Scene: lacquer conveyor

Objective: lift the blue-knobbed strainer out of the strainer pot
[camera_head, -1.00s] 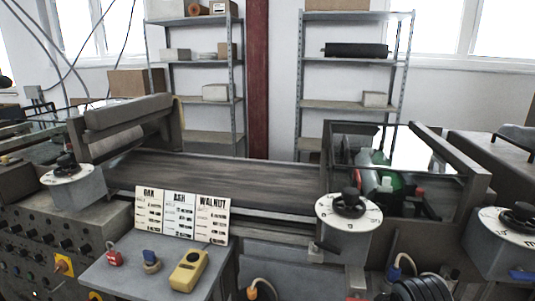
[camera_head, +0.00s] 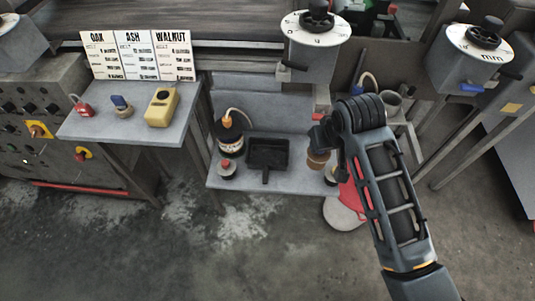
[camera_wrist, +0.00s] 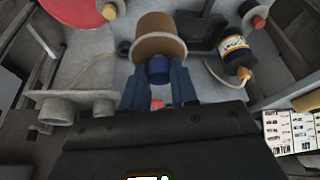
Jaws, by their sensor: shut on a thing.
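My gripper (camera_wrist: 158,84) is shut on the blue knob (camera_wrist: 158,69) in the wrist view, one finger on each side of it. Past the knob is a brown, round body with a wide rim, the strainer (camera_wrist: 160,27). In the head view my gripper (camera_head: 322,137) is above the right end of the low shelf, with the brown body (camera_head: 318,160) just under it. A grey open pot (camera_head: 390,102) stands to the right, behind my arm. I cannot tell whether it is the strainer pot, or whether the brown body touches anything below.
The low shelf (camera_head: 220,186) holds a black tray (camera_head: 268,153), a dark bottle (camera_head: 230,140) with an orange cap and a small red-knobbed jar (camera_head: 227,170). A red and white round thing (camera_head: 345,212) is below my arm. The floor in front is clear.

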